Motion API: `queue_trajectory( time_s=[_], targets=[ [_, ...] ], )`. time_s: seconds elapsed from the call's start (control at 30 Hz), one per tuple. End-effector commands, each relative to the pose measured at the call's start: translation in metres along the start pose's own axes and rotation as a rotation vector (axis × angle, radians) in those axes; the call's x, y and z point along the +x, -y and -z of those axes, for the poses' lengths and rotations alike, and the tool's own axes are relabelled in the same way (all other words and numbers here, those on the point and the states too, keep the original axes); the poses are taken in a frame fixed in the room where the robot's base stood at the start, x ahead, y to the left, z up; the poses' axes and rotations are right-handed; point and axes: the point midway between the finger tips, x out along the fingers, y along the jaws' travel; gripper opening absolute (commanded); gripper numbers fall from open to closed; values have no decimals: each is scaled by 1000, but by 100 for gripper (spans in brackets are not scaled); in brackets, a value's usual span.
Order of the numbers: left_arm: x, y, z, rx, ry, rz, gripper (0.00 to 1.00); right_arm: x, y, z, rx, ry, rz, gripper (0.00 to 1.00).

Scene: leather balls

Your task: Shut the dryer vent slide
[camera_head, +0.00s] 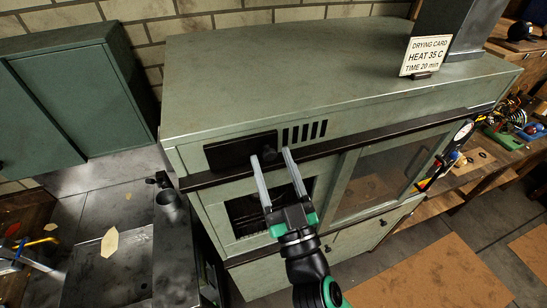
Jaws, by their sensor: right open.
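The dryer is a large green cabinet (300,75) in the head view. On its front is a dark vent slide (228,153) with a round black knob (269,153) at its right end. The slide lies left of a row of several dark vent slots (305,132), which show uncovered. My right gripper (271,156) is open in front of the slide, with one fingertip on each side of the knob in the picture. I cannot tell whether either finger touches it. My left gripper is not in view.
A black rail (385,135) runs across the front below the vent. A drying card (425,56) stands on the cabinet top. Below are an opening (247,214) and a glass door (385,180). A bench with a metal cup (171,205) is at left.

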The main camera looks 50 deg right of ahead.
Motion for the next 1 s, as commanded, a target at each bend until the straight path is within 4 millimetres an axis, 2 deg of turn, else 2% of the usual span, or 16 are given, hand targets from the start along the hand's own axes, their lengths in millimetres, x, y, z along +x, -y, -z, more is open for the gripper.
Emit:
queue_trajectory(
  time_s=[0.23,0.27,0.6,1.0],
  targets=[
    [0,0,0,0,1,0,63,1,0,-1,0,0,0,63],
    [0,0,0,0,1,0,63,1,0,-1,0,0,0,60],
    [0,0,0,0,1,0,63,1,0,-1,0,0,0,0],
    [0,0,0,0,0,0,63,1,0,-1,0,0,0,0]
  ],
)
